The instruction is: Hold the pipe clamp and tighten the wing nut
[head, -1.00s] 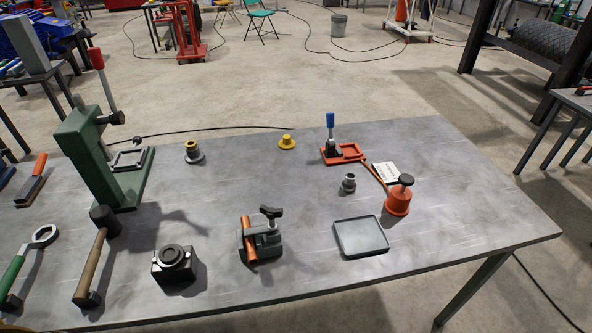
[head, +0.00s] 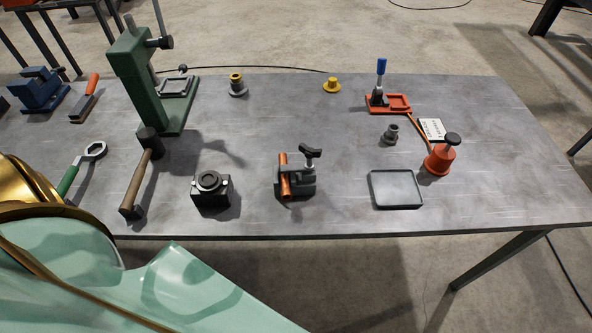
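The pipe clamp (head: 302,187) stands near the front edge of the table, a dark grey block. An upright copper pipe (head: 285,180) shows at its left side. The black wing nut (head: 311,152) sits on top of the clamp at its right. I cannot tell how tight it is. Neither of my grippers is in view, and nothing touches the clamp.
A black block with a round collar (head: 210,187) stands left of the clamp, and a grey tray (head: 396,188) lies to its right. A hammer (head: 143,175) lies further left. A green press (head: 140,75) and an orange oil can (head: 439,158) rise above the table (head: 340,130).

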